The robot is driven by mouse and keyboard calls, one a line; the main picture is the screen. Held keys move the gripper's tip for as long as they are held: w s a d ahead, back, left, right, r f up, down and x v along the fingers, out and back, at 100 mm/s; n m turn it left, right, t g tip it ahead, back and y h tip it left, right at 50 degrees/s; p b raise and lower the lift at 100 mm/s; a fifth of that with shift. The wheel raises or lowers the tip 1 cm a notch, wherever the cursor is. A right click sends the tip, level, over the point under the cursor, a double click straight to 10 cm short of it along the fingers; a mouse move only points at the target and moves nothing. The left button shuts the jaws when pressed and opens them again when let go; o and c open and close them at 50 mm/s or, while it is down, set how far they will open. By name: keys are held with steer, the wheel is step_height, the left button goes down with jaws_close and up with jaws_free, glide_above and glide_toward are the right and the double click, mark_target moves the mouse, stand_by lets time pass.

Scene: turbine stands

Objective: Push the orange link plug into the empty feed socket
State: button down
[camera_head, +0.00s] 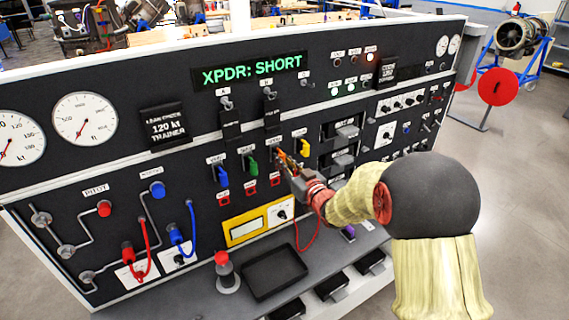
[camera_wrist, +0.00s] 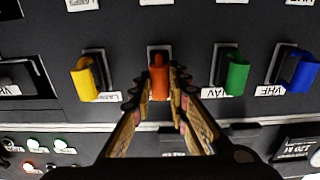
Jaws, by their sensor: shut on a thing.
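The orange link plug (camera_wrist: 160,80) is between the fingers of my gripper (camera_wrist: 159,88), which is shut on it. In the wrist view, which is upside down, the plug is in front of a framed feed socket (camera_wrist: 159,48) between the yellow plug (camera_wrist: 86,79) and the green plug (camera_wrist: 236,75). How deep the plug sits in the socket cannot be told. In the head view my gripper (camera_head: 287,161) is at the panel, and little of the orange plug (camera_head: 282,155) shows beside the fingers.
A blue plug (camera_wrist: 303,73) sits beyond the green one. A red lead (camera_head: 310,240) hangs below my gripper.

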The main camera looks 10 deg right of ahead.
steer(key=shift+w+a+r, duration=0.1)
steer(key=shift+w+r, duration=0.1)
steer(key=shift+r, duration=0.2)
steer(key=c, duration=2.1)
jaws_free()
steer(key=shift+w, duration=0.1)
steer(key=shift+o, duration=0.5)
steer(key=shift+w+a+f, duration=0.15)
steer(key=shift+w+f, duration=0.15)
steer(key=shift+o, duration=1.3)
steer(key=shift+s, duration=0.2)
steer(key=shift+o, duration=0.5)
steer(key=shift+o, duration=0.8)
steer(key=shift+f, duration=0.1)
steer(key=v, duration=0.7)
